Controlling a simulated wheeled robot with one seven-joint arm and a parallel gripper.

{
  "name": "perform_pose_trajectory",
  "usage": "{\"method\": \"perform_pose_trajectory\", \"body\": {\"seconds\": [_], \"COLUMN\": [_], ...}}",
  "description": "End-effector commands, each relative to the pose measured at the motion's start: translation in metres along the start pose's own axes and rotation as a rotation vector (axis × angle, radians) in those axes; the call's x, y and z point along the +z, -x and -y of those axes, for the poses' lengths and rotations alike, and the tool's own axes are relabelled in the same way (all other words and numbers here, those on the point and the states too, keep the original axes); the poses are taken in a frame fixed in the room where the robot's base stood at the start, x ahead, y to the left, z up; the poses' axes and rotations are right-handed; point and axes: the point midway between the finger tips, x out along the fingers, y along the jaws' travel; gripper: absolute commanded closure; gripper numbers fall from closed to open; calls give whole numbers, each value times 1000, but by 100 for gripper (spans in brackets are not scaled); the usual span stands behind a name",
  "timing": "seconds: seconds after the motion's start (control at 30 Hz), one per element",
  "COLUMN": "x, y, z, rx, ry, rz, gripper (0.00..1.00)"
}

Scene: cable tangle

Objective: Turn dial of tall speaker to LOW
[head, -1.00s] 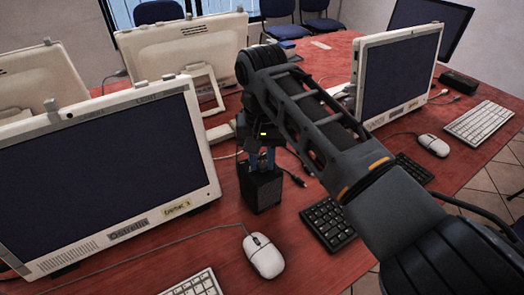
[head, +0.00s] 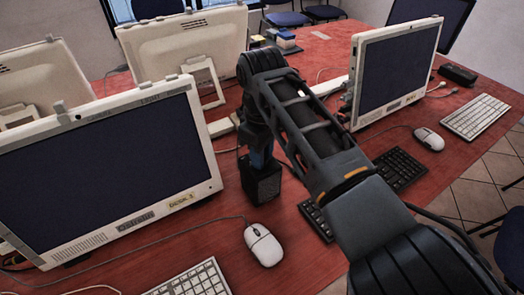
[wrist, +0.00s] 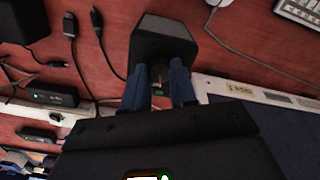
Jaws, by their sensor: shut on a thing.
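A black box-shaped speaker (head: 265,186) stands upright on the red table, between the left monitor and the black keyboard. In the wrist view the speaker (wrist: 162,30) is at top centre, seen from above. My gripper (head: 260,158) is above the speaker and points down at it. In the wrist view its two blue fingers (wrist: 158,74) are shut on a small dark dial (wrist: 158,76) at the speaker's near side. The fingers partly hide the dial. I cannot read its markings or its setting.
A white monitor (head: 113,225) stands close on the left and another (head: 354,107) on the right. A white mouse (head: 263,245) is in front of the speaker. A black keyboard (head: 398,170) lies to the right. Loose cables (wrist: 80,62) lie beside the speaker.

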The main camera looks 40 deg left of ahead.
Motion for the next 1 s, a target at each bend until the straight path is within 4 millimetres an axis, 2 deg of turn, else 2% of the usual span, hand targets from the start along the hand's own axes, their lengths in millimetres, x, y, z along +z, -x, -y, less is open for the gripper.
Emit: {"method": "perform_pose_trajectory", "body": {"seconds": [0.6, 1.0], "x": [-1, -1], "y": [1, 1], "z": [0, 0], "rx": [2, 2], "ry": [554, 749], "rz": [-3, -2], "gripper": [100, 100]}}
